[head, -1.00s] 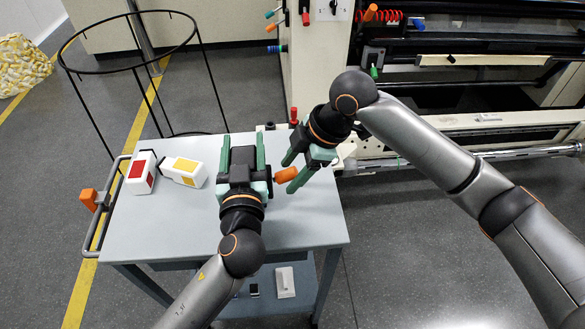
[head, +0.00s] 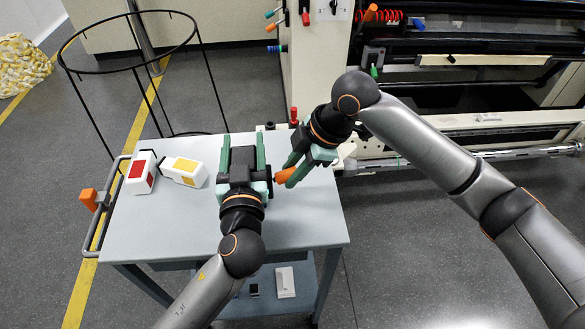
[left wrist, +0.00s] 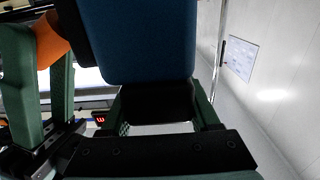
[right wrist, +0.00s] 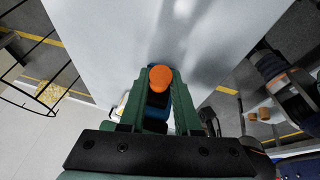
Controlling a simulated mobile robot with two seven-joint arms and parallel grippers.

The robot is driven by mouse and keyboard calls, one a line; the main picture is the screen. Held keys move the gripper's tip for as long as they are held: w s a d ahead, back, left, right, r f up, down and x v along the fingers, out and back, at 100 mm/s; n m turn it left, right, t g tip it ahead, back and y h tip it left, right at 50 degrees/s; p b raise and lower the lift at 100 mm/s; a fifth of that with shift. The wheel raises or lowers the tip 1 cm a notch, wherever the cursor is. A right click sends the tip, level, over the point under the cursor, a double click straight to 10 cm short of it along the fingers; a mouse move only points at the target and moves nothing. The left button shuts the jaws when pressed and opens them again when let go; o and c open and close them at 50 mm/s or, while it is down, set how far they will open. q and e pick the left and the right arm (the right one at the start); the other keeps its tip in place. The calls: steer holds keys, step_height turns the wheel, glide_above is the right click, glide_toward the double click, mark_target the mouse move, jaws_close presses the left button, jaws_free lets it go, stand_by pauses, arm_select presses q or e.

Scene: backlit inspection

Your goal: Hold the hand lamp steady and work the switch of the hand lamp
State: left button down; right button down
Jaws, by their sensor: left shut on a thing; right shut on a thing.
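The hand lamp (left wrist: 145,42) shows as a large blue body with a dark part below it, close up in the left wrist view. My left gripper (head: 243,152) is shut on it above the table; from the head the lamp is mostly hidden between the green fingers. An orange knob (head: 284,176), seemingly the lamp's switch, sticks out to the right of the left gripper. My right gripper (head: 288,174) has its fingers on either side of this knob and is shut on it. In the right wrist view the round orange end (right wrist: 160,78) sits between the fingertips.
A red-topped white block (head: 141,172) and a yellow-topped white block (head: 184,171) lie on the left of the grey table (head: 160,228). The table's front right is clear. A black wire hoop frame (head: 65,62) stands behind; a machine (head: 500,120) stands at back right.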

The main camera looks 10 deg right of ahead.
arm_select(q)
steer(key=shift+f, duration=0.45)
arm_select(e)
steer(key=shift+f, duration=0.1)
steer(key=f+y, duration=0.1)
steer(key=y, duration=0.1)
steer(key=d+f+y, duration=0.1)
steer(key=y, duration=0.1)
steer(key=shift+s+f, duration=0.1)
steer(key=y, duration=0.1)
steer(key=f+y, duration=0.1)
steer(key=y, duration=0.1)
steer(key=shift+a+f+m+y, duration=0.1)
steer(key=shift+f+m+y, duration=0.1)
steer(key=shift+m+y, duration=0.1)
arm_select(q)
steer(key=shift+s, duration=0.1)
arm_select(e)
steer(key=shift+a+f+y, duration=0.1)
steer(key=shift+f+y, duration=0.35)
steer(key=shift+y, duration=0.65)
steer(key=c, duration=0.6)
jaws_free()
